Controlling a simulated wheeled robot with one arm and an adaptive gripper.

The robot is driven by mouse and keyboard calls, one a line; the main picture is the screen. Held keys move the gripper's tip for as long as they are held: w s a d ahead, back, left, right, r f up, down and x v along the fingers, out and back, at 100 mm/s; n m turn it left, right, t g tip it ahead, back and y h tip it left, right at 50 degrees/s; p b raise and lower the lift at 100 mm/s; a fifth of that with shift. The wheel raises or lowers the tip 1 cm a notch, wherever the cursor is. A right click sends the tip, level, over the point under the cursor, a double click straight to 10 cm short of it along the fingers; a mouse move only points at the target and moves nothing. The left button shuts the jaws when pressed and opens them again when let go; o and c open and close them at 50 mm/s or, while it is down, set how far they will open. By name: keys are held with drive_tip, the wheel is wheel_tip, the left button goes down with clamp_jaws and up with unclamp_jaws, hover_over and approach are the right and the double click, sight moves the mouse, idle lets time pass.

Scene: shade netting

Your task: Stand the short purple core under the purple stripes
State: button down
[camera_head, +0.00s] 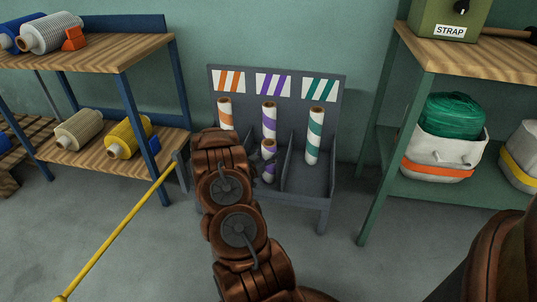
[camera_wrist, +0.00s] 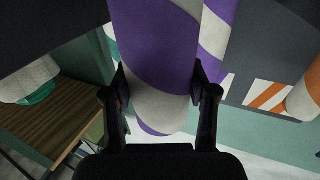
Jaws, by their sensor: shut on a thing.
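The short purple core (camera_head: 268,150), white with purple spiral bands and a brown open top, is upright in front of the tall purple core (camera_head: 269,118). Both are in the middle bay of the grey rack (camera_head: 308,183), below the purple stripes card (camera_head: 273,84). My gripper (camera_wrist: 160,85) is shut around the short core, a finger on each side. I cannot tell whether the core's foot touches the bay floor. In the wrist view the tall core (camera_wrist: 216,35) shows close behind it.
An orange-striped core (camera_head: 225,115) stands in the left bay and a green-striped core (camera_head: 314,138) in the right bay, with dividers between. Shelves stand on both sides: spools (camera_head: 78,130) left, a white bag (camera_head: 440,150) right. A yellow pole (camera_head: 118,228) slants at left.

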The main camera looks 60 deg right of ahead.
drive_tip(key=shift+c, duration=1.6)
unclamp_jaws()
drive_tip(key=shift+f, duration=0.1)
drive_tip(key=shift+a, duration=0.1)
drive_tip(key=a+p, duration=0.3)
drive_tip(key=a, duration=0.8)
drive_tip(key=shift+w+a, duration=0.3)
drive_tip(key=shift+a, duration=0.1)
